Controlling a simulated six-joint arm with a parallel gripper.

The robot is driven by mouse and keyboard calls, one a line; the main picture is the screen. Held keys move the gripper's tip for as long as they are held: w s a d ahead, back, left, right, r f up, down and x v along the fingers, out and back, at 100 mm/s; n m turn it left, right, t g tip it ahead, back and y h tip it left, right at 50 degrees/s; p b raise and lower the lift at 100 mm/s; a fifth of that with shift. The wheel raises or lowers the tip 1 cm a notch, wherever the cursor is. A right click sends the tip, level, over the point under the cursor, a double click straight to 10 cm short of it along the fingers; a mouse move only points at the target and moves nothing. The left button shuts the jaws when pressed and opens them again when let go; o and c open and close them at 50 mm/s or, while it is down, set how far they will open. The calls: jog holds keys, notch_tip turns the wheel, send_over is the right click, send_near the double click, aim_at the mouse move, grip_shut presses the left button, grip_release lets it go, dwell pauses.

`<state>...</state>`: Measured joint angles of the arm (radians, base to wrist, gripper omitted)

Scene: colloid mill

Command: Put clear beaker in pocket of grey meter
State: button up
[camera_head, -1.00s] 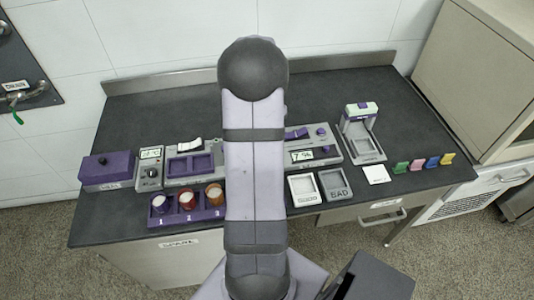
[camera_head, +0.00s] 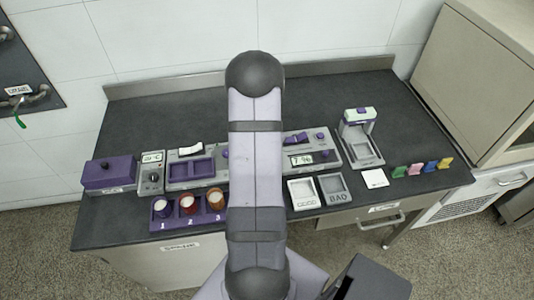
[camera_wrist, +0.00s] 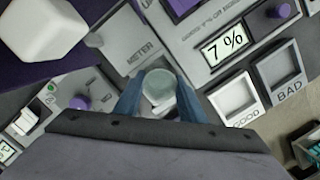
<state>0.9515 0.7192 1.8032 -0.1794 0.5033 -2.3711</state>
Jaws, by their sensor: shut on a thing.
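In the wrist view, my gripper (camera_wrist: 160,100) has its blue fingers shut on the clear beaker (camera_wrist: 159,86), one finger on each side. I look down into the beaker's round mouth. The grey meter (camera_wrist: 135,50), marked METER, lies just beyond and around the beaker in this view. The beaker and fingers cover part of it, so I cannot tell whether the beaker is above the pocket or inside it. In the head view, my arm hides the gripper, the beaker and the middle of the bench.
A grey unit with a 7 % display (camera_head: 301,159) stands right of my arm. The GOOD tray (camera_head: 303,193) and BAD tray (camera_head: 335,188) lie in front of it. A purple rack (camera_head: 188,212) with several cups is to the left. The back of the bench is clear.

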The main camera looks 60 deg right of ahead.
jog(key=shift+f, duration=0.1)
jog(key=o, duration=1)
jog(key=shift+o, duration=0.2)
notch_tip(320, 180, up, 12)
jog(key=a+b, duration=0.1)
jog(key=shift+a+b, duration=0.4)
